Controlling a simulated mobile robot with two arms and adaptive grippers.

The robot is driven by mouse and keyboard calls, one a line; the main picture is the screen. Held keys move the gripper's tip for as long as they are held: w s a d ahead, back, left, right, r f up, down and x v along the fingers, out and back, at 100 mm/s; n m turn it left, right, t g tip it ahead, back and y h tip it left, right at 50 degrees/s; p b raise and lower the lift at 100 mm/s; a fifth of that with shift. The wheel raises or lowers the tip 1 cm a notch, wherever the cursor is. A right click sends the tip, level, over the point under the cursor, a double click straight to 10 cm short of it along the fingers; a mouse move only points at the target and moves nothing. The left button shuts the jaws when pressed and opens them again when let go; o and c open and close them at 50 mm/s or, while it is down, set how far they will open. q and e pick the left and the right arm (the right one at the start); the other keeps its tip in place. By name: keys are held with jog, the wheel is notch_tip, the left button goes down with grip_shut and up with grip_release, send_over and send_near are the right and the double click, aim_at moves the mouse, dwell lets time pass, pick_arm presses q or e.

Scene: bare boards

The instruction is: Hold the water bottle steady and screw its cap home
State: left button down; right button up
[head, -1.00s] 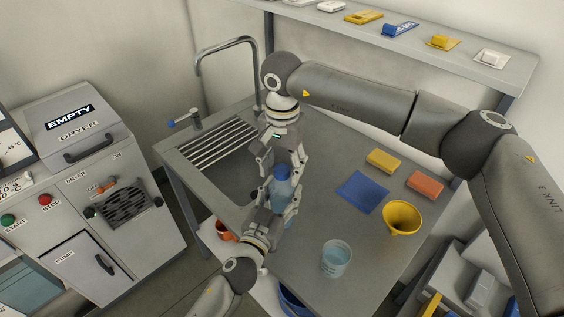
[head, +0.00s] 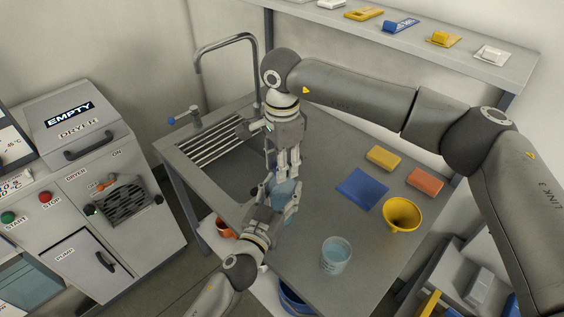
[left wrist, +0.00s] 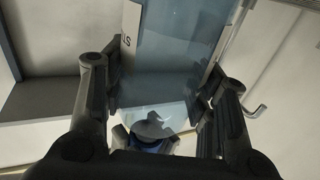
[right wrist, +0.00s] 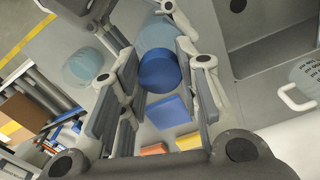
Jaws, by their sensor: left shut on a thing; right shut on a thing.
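The water bottle (head: 283,188), pale translucent blue, stands upright by the sink's right side. My left gripper (head: 281,194) is shut on its body, with a finger on either side. The bottle also fills the space between the fingers in the left wrist view (left wrist: 165,60). My right gripper (head: 287,168) points down from above and is shut on the blue cap, which its fingers hide in the head view. The round blue cap (right wrist: 158,70) shows between the fingers in the right wrist view, at the bottle's top. Whether it is fully seated cannot be told.
On the steel counter, right of the bottle, are a blue cloth (head: 362,189), yellow sponge (head: 382,157), orange sponge (head: 425,181), yellow funnel (head: 402,214) and clear beaker of water (head: 335,256). The sink (head: 218,170) and its tap (head: 228,44) lie left and behind.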

jog(key=m, duration=2.6)
jog(key=o, duration=1.2)
notch_tip(320, 180, up, 12)
jog(key=shift+f, duration=0.1)
